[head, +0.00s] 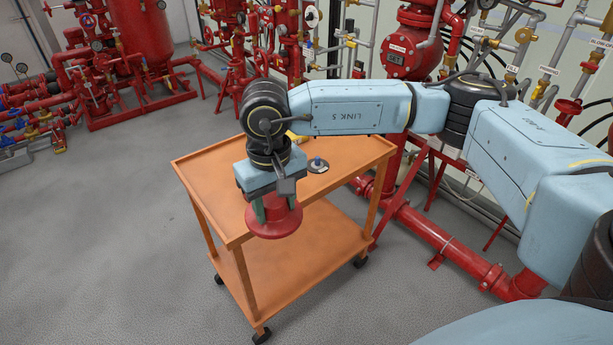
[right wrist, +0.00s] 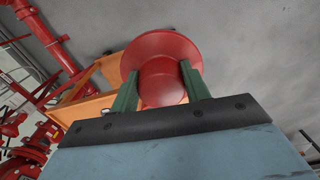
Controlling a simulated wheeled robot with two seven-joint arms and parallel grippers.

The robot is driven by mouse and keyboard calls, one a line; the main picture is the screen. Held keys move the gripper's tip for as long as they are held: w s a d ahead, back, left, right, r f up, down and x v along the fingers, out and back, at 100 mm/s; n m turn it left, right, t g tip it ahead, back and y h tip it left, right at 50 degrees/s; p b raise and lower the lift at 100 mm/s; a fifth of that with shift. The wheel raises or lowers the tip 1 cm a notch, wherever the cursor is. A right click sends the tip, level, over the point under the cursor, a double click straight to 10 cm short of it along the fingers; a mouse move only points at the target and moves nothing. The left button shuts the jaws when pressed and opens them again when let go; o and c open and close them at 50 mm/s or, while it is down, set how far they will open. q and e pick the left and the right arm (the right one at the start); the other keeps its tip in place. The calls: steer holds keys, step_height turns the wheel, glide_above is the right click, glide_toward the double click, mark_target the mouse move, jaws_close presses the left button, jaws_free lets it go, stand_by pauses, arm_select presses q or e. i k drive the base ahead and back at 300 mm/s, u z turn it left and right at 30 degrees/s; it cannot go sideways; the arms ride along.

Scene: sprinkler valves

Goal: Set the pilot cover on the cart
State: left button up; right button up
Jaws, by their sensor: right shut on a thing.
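The pilot cover is a red round flanged piece (head: 274,221), also seen in the right wrist view (right wrist: 162,62). My right gripper (head: 271,206) is shut on it, with its green fingers on either side of the narrower part, as the right wrist view (right wrist: 160,90) shows. The wide flange faces down. The gripper and cover are at the front edge of the orange cart (head: 335,160) in the head view. I cannot tell whether the cover touches the cart top. My left gripper is not in view.
A small dark disc with a blue knob (head: 318,165) lies on the cart top, right of the gripper. A yellow item (head: 297,137) shows partly behind my arm. The cart has a lower shelf (head: 300,262). Red pipes and valves (head: 440,235) stand behind and right of it.

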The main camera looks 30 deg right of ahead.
mark_target(215, 170)
steer(key=z, duration=0.4)
steer(key=k, duration=0.2)
steer(key=u, duration=1.35)
steer(key=i, duration=1.45)
steer(key=z, duration=1)
steer(key=i, duration=0.7)
steer(key=z, duration=0.55)
